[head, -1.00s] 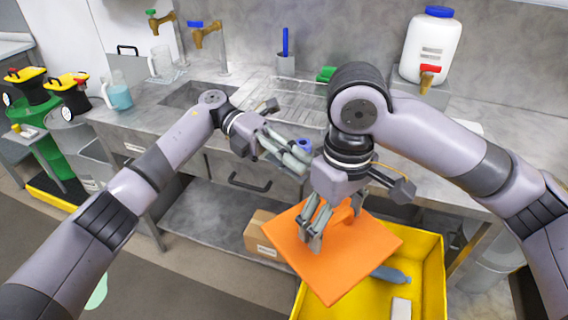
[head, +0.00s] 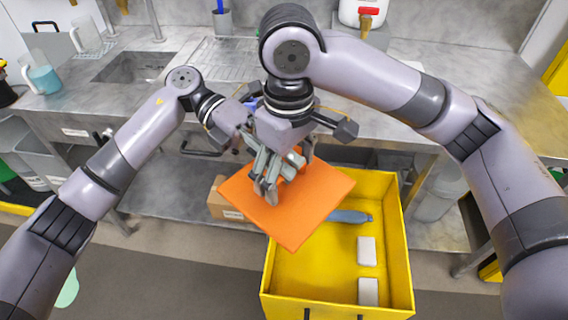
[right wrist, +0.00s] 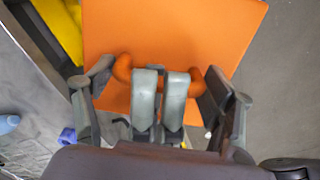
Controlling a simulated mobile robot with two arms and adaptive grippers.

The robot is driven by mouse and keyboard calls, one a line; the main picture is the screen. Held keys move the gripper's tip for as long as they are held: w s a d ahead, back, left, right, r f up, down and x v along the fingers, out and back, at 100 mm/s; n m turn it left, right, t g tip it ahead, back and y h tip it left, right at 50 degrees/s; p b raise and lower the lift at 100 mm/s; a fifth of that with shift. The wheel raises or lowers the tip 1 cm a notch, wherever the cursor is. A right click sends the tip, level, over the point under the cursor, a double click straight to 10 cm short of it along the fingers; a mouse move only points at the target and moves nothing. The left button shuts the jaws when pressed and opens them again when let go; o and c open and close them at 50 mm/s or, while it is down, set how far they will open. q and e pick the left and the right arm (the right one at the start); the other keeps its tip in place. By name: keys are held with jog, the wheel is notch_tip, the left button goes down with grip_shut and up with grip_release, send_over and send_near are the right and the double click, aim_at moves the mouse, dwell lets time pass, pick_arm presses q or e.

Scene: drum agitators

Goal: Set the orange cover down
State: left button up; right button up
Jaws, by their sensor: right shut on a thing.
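The orange cover (head: 305,212) is a flat square plate. It hangs in the air, slightly tilted, over the left part of a yellow bin (head: 404,240). My right gripper (head: 268,190) is shut on the cover's raised handle. The right wrist view shows the cover (right wrist: 175,35) and the orange handle (right wrist: 123,68) behind the two closed-in fingers (right wrist: 160,100). My left arm reaches in behind the right gripper. The left gripper's body (head: 228,118) shows, but its fingers are mostly hidden, so its opening cannot be told.
The bin holds a blue-grey tool (head: 350,216) and two white blocks (head: 366,250). A cardboard box (head: 222,206) stands on the low shelf left of the bin. Behind is a steel counter (head: 110,98) with a sink, a pitcher (head: 43,79) and a white container. Grey floor is clear in front.

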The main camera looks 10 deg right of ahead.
pick_arm(q)
jog(key=shift+s+d+f, duration=0.1)
jog(key=shift+s+d, duration=0.1)
jog(key=shift+c, duration=0.4)
grip_shut()
jog(key=shift+w+f, duration=0.1)
jog(key=shift+a, duration=0.1)
